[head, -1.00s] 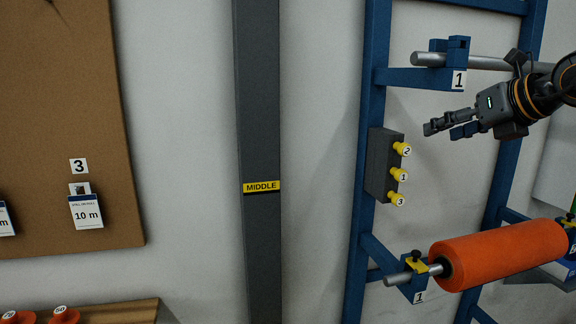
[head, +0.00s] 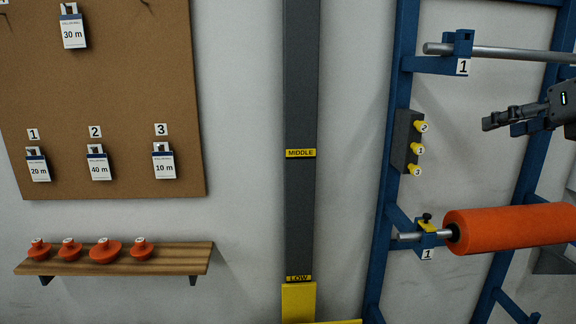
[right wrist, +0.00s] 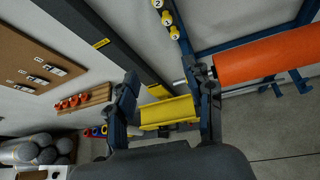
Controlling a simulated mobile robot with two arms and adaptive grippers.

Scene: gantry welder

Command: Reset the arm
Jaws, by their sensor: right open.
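My right gripper (head: 512,122) is at the right of the head view, in front of the blue rack (head: 399,100). It is open and holds nothing. It is above the orange roll (head: 505,228) and to the right of the grey box with yellow knobs (head: 406,140) numbered 2, 1 and 3. In the right wrist view its fingers (right wrist: 165,105) are spread, with a yellow part (right wrist: 168,111) showing in the background between them. My left gripper does not show.
A bare metal bar (head: 500,51) crosses the rack's top. A grey post (head: 301,90) carries MIDDLE and LOW labels. At left are a corkboard (head: 110,95) with tags and a wooden shelf (head: 180,259) bearing orange pieces. Grey rolls (right wrist: 35,150) lie at lower left in the wrist view.

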